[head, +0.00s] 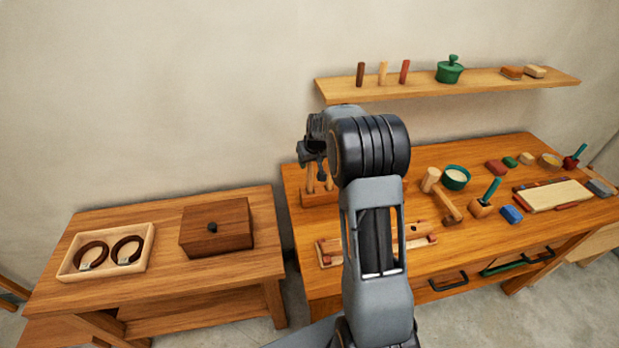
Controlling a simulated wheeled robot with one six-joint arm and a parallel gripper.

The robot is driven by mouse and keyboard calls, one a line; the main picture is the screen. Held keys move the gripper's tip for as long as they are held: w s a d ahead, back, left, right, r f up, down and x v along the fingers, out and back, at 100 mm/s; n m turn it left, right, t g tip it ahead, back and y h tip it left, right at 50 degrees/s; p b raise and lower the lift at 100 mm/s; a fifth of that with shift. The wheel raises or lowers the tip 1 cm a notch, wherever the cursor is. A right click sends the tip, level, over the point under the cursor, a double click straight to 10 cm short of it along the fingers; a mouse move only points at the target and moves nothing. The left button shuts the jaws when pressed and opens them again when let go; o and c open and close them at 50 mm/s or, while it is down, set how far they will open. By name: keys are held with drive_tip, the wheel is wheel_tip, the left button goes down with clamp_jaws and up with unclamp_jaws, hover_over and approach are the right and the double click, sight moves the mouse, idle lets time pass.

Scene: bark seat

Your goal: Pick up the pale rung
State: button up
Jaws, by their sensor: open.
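A pale rung (382,73) stands upright on the wall shelf, between a dark brown rung (360,74) and a red-brown rung (404,71). Pale upright pegs (310,184) also stand in a wooden block (318,199) at the left back of the workbench. My gripper (314,172) is open, over or in front of this block, below and left of the shelf rungs. I cannot tell whether it touches a peg. My arm hides part of the block and the middle of the bench.
The shelf (470,86) also holds a green lidded pot (450,69) and two small blocks. The workbench (450,250) carries a mallet (442,195), a green bowl (455,177) and several tools. The left table holds a tray (68,268) with two dark rings and a brown box (217,227).

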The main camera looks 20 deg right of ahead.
drive_tip(key=shift+w+f, duration=0.2)
drive_tip(key=shift+f, duration=0.3)
drive_tip(key=shift+c, duration=0.4)
drive_tip(key=c, duration=0.8)
wheel_tip(320, 180, up, 17)
drive_tip(key=p, duration=0.2)
drive_tip(key=shift+p, duration=0.3)
